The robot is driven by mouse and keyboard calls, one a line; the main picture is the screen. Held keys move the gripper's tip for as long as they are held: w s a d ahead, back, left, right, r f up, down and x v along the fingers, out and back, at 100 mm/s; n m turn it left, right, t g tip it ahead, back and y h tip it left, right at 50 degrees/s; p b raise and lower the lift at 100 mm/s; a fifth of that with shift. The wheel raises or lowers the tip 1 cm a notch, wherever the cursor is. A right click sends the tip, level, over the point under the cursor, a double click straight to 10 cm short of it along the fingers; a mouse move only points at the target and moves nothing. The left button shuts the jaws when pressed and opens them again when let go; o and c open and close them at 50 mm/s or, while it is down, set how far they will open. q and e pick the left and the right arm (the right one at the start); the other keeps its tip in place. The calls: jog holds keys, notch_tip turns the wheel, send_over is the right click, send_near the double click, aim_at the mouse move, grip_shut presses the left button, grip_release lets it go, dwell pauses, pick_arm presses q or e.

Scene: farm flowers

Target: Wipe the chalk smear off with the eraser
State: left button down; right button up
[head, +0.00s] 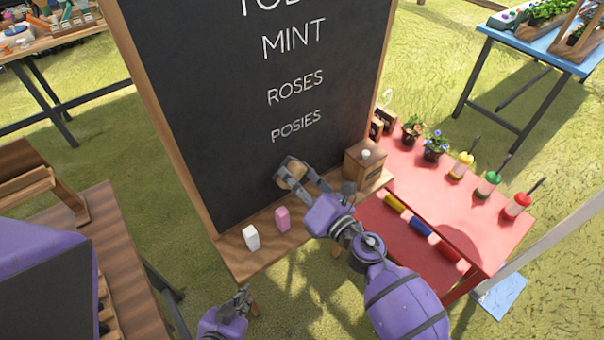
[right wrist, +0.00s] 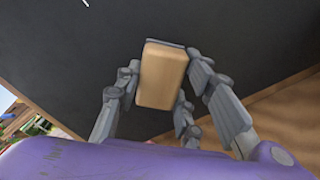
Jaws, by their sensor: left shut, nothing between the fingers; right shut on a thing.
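The blackboard (head: 225,90) stands in a wooden frame with MINT, ROSES and POSIES written in white. My right gripper (head: 293,176) is shut on the eraser, a tan block, close to the lower part of the board. In the right wrist view the eraser (right wrist: 162,76) sits between the fingers, with the dark board (right wrist: 60,50) behind it. I cannot tell whether the eraser touches the board. No chalk smear is distinguishable; the gripper and eraser cover part of the board. My left gripper (head: 240,300) is shut and empty, low in front of the ledge.
The wooden ledge (head: 232,262) below the board holds a white block (head: 251,237), a pink block (head: 283,219) and a wooden box (head: 366,163). A red table (head: 440,195) with pots and bottles stands at the right. A wooden bench (head: 130,265) is at the left.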

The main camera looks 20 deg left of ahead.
jog(key=shift+s+a+r, duration=0.1)
jog(key=shift+s+a, duration=0.45)
jog(key=shift+s, duration=0.1)
jog(key=shift+d, duration=0.1)
jog(key=shift+v, duration=2.95)
jog(key=v, duration=0.3)
